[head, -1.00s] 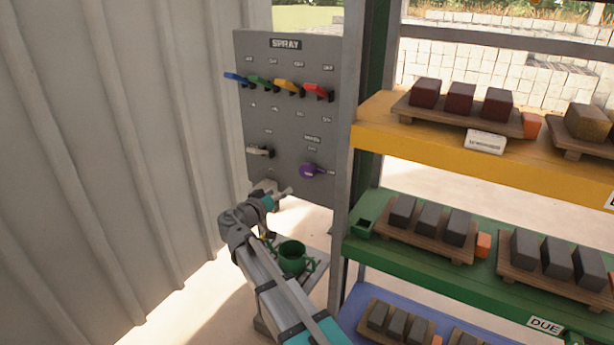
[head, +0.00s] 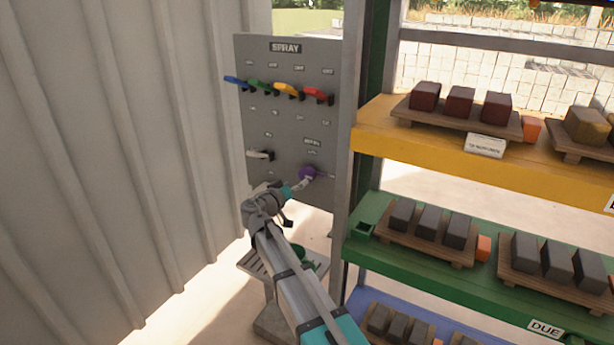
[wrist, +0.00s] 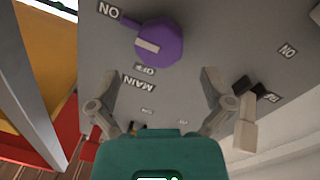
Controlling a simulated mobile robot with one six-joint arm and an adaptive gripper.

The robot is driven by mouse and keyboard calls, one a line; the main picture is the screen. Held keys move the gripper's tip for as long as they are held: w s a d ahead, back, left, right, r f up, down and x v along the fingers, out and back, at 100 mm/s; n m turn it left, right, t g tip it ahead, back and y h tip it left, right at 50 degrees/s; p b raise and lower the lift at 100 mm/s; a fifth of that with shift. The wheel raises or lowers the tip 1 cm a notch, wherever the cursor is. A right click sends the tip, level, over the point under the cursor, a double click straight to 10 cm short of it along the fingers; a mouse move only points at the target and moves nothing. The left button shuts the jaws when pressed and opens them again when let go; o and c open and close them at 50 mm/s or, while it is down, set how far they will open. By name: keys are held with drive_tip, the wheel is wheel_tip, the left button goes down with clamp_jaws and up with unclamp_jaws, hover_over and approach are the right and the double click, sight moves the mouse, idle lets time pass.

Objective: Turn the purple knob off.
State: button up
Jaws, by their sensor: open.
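The purple knob (head: 308,173) is on the lower right of the grey SPRAY panel (head: 285,130). In the wrist view the round purple knob (wrist: 158,42) has a pale bar across its face and a pointer toward the ON label (wrist: 109,10). The OFF label (wrist: 145,69) is beside the knob. My gripper (head: 303,184) is close to the knob in the head view, partly hiding its lower edge. In the wrist view my gripper (wrist: 158,92) is open, its two fingers apart with nothing between them. The knob is beyond the fingertips.
Blue, green, yellow and red levers (head: 289,91) line the panel's upper part. A white lever (head: 260,155) is left of the knob. A shelf rack with blocks (head: 440,143) stands close on the right; a corrugated wall (head: 130,150) is on the left. A green can (head: 303,253) sits below my arm.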

sight(305, 177)
drive_tip(key=shift+x, duration=3.05)
drive_tip(key=shift+a, duration=0.1)
drive_tip(key=c, duration=1)
